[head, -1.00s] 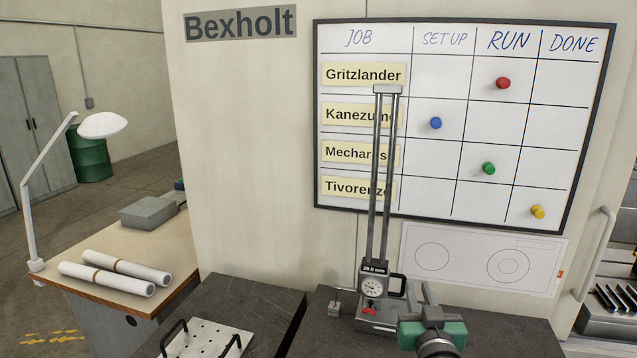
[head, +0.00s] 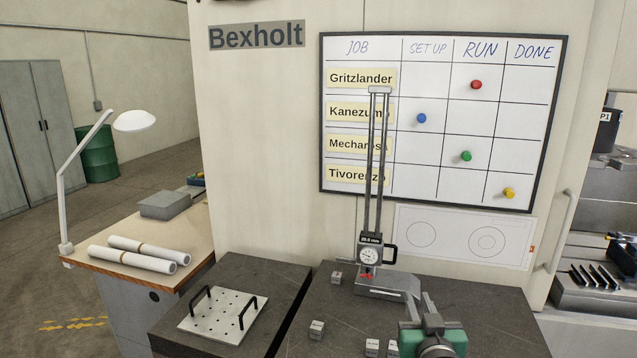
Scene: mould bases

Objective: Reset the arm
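My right gripper (head: 417,300) is at the bottom, right of centre, with a green and dark body and two grey fingers pointing away from me. The fingers stand apart with a narrow gap and nothing shows between them. The gripper is over the dark stone bench top (head: 480,318), in front of and to the right of the base of a height gauge (head: 380,285). Whether it touches anything below cannot be told. My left gripper is not in view.
Small grey blocks (head: 317,330) lie on the bench near the gripper. A white plate with two black handles (head: 222,316) lies on a lower dark slab at left. A job board (head: 430,120) hangs behind. The bench right of the gripper is clear.

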